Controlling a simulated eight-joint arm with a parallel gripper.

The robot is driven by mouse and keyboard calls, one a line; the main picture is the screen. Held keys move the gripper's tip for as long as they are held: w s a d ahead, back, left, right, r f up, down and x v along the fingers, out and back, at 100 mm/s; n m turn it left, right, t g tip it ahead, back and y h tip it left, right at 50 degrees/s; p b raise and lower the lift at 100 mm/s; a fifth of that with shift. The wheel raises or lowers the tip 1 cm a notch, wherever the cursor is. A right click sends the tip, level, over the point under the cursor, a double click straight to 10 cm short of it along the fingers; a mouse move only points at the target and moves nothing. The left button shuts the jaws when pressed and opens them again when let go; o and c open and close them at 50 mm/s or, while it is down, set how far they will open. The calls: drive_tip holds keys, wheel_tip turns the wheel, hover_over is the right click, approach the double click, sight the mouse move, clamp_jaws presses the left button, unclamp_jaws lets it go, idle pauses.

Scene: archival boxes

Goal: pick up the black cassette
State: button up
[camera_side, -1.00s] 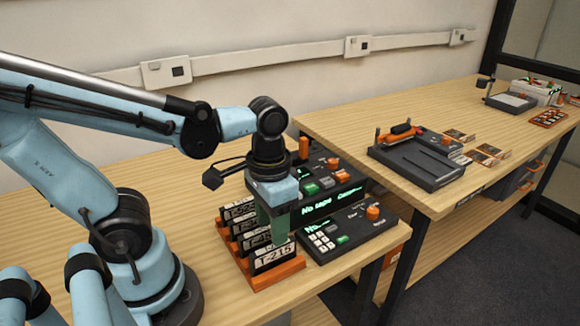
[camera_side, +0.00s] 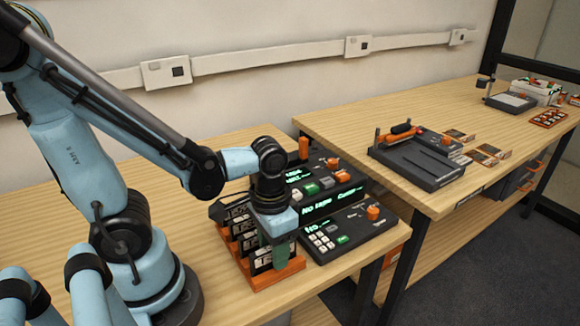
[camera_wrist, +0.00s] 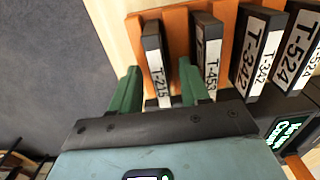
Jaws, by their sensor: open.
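Several black cassettes with white labels stand upright in an orange rack (camera_side: 288,274). The nearest one, labelled T-215 (camera_wrist: 152,42), is at the rack's front end. My gripper (camera_side: 281,260) is open and lowered over that front cassette. In the wrist view its two green fingers (camera_wrist: 158,72) are on either side of T-215, with a gap visible. The right finger reaches into the space between T-215 and the neighbouring cassette, T-453 (camera_wrist: 208,30). In the side view my gripper hides most of T-215's label. Cassettes T-342 (camera_wrist: 250,45) and T-524 (camera_wrist: 292,50) stand further along.
Close right of the rack are a control panel (camera_side: 350,228) with a lit display and a taller deck unit (camera_side: 325,185) behind it. The bench's front edge is close to the rack. A second bench holds a dark device (camera_side: 418,165). The wooden top left of the rack is clear.

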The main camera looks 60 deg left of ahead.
clamp_jaws()
idle(0.3)
drive_tip(key=shift+r, duration=0.2)
